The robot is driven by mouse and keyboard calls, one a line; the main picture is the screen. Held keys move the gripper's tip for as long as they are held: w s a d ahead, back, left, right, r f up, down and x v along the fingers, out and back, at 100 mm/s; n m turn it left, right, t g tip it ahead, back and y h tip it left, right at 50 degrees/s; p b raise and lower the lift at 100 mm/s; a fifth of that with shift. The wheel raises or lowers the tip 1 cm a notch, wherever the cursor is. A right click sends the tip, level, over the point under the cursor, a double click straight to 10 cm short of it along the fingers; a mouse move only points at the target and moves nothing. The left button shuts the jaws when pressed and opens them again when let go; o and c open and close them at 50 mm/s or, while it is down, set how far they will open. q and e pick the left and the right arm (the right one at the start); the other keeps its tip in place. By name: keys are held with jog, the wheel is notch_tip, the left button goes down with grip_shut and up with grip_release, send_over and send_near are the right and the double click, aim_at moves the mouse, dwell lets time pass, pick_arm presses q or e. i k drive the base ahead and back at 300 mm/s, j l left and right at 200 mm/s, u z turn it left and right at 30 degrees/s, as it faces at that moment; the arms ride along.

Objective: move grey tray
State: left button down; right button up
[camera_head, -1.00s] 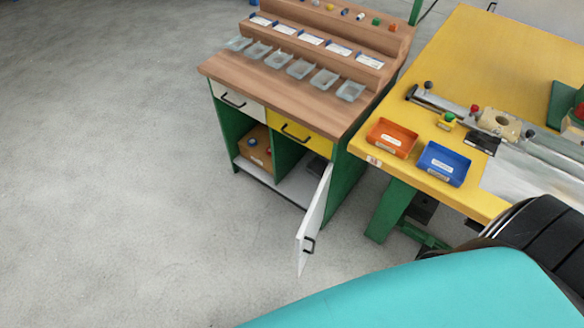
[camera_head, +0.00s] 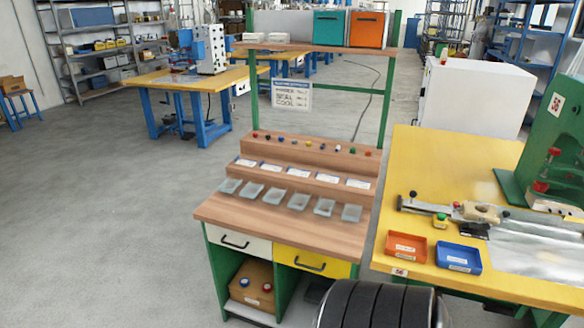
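Several small grey translucent trays stand in a row on the wooden workbench (camera_head: 290,228), among them one at the left end (camera_head: 229,186), one near the middle (camera_head: 298,201) and one at the right end (camera_head: 351,213). They look alike, and I cannot tell which one the task names. A dark grey thing (camera_head: 317,291) shows partly in the open compartment under the yellow drawer. Neither gripper is in view. A black ribbed part of my arm at the bottom centre covers the lower right of the bench.
A cardboard box (camera_head: 252,288) sits in the left compartment. An orange bin (camera_head: 405,248) and a blue bin (camera_head: 457,258) stand on the yellow table (camera_head: 412,180) at right. Floor at left is clear.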

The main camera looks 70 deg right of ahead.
aim_at(314, 294)
jog(key=i+z, duration=0.3)
jog(key=z, duration=0.15)
jog(key=i+j+z, duration=0.15)
jog(key=i+z, duration=0.25)
jog(key=k, duration=0.1)
